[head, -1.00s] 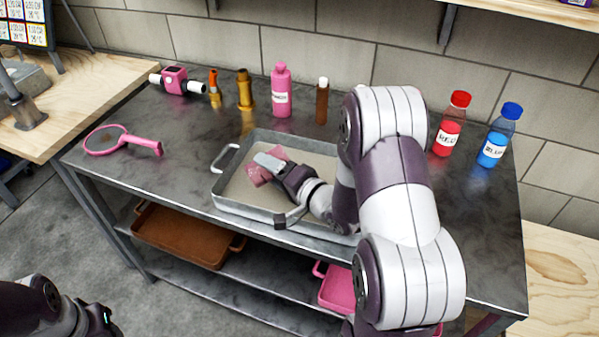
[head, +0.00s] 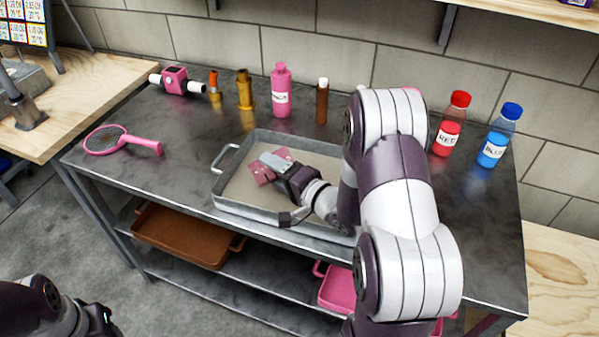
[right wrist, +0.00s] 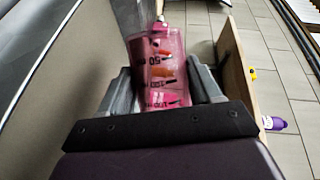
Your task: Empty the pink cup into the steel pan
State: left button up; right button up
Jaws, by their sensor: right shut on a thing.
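The steel pan (head: 222,190) is a shallow grey tray with side handles on the dark table. The pink cup (head: 262,174) is translucent and shows over the left half of the pan, looking tilted. My right gripper (head: 271,164) is shut on it. In the right wrist view the cup (right wrist: 160,70) sits between the fingers of the right gripper (right wrist: 160,88); it has printed volume marks, and red and orange shapes show through its wall. I cannot tell whether anything is falling out. My left gripper (head: 98,318) is low at the left, its fingers unclear.
A pink-handled strainer (head: 130,142) lies at the table's left. A pink device (head: 175,80), brass pieces (head: 244,90), a pink bottle (head: 281,92) and a brown bottle (head: 322,102) stand behind the pan. Red (head: 452,124) and blue (head: 498,136) bottles stand right.

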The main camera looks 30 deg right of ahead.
aim_at(290, 156)
jog(key=shift+d+f+m, duration=0.15)
jog(key=shift+d+m, duration=0.15)
jog(key=shift+d+r+m+t+y+p, duration=0.2)
jog(key=shift+r+m+t+p, duration=0.2)
jog(key=shift+m+p, duration=0.3)
jog(key=shift+d+r+m+t+y+p, duration=0.2)
jog(key=shift+r+m+t+p, duration=0.2)
jog(key=shift+m, duration=0.5)
dwell(1.5)
jog(key=shift+d+r+m+p, duration=0.15)
jog(key=shift+r+m+p, duration=0.25)
jog(key=shift+r+p, duration=0.15)
jog(key=shift+d+r+m+p, duration=0.15)
jog(key=shift+r+m+p, duration=0.3)
jog(key=shift+p, duration=0.2)
jog(key=shift+d+r+m+t+p, duration=0.2)
jog(key=shift+d+m+t+p, duration=0.2)
jog(key=shift+m, duration=0.5)
jog(key=shift+d+r+m+t+p, duration=0.2)
jog(key=shift+d+m+t+p, duration=0.15)
jog(key=shift+m, duration=0.5)
dwell(1.1)
jog(key=shift+d+r+m+t+p, duration=0.15)
jog(key=shift+r+m+t+p, duration=0.1)
jog(key=shift+r+m+p, duration=0.15)
